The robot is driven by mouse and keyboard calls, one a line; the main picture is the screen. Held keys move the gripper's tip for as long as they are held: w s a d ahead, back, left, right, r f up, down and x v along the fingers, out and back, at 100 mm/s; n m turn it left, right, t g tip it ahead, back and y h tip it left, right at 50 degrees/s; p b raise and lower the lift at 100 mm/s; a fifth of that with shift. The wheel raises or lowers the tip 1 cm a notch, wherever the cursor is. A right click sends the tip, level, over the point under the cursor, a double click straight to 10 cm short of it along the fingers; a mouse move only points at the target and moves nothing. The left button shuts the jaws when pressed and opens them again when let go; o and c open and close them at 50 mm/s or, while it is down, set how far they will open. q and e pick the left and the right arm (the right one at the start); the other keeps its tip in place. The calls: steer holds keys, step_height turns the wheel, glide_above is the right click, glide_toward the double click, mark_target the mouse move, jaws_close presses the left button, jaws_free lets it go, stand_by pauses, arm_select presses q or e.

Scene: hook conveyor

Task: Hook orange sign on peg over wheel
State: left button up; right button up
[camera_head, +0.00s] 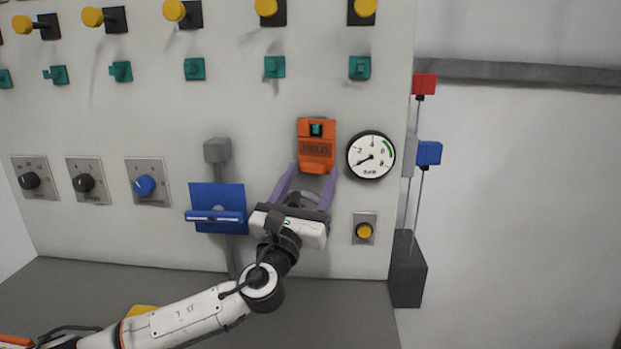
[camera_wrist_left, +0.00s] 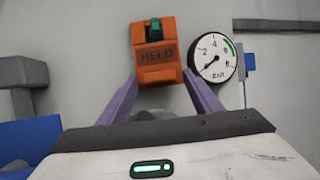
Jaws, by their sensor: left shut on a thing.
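The orange sign (camera_head: 317,160) is upright against the grey panel, with dark lettering that looks like "HELD". It also shows in the left wrist view (camera_wrist_left: 156,70). A teal peg (camera_head: 316,129) shows in the opening at the sign's top; it also appears in the wrist view (camera_wrist_left: 155,30). My left gripper (camera_head: 316,178) is below, its purple fingers shut on the sign's lower sides. The sign's back and how deep the peg sits are hidden. I see no clear wheel; the panel just below the sign is covered by my gripper. My right gripper is not in view.
A round gauge (camera_head: 371,156) is close right of the sign, with a yellow button (camera_head: 364,231) below. A blue bracket (camera_head: 216,207) stands out left of my gripper. Teal pegs (camera_head: 274,67) and yellow knobs (camera_head: 266,7) line the panel above. Rods with a red block (camera_head: 424,84) stand right.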

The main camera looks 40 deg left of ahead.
arm_select(q)
steer(key=o, duration=1.1)
steer(key=b+v, duration=0.1)
steer(key=v, duration=0.9)
steer(key=shift+s+b, duration=0.15)
steer(key=shift+b, duration=0.2)
